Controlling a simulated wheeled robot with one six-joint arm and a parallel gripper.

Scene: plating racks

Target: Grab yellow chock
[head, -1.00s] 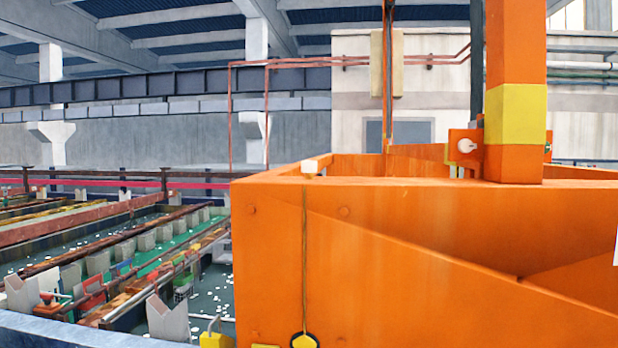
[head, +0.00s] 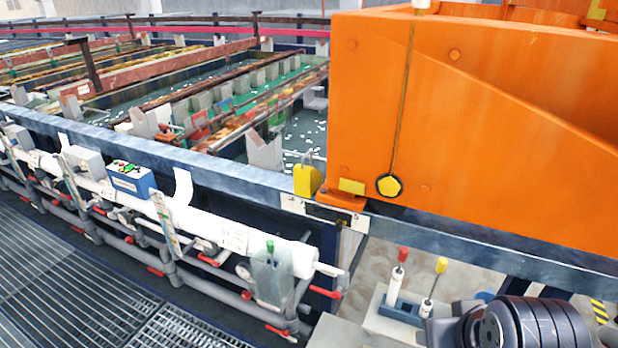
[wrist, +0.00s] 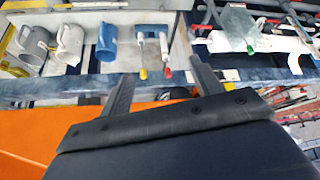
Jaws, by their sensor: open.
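The yellow chock (head: 306,181) is a small yellow block with a thin wire handle on top. In the head view it stands at the blue rail, just left of the orange housing's lower corner.
The large orange housing (head: 470,130) fills the right. A yellow pentagonal tag (head: 390,187) hangs on its face. Red-knobbed (head: 398,275) and yellow-knobbed (head: 434,285) levers stand at lower right. A white pipe (head: 230,235) with red-handled valves runs along the tank's front. Grating lies lower left.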

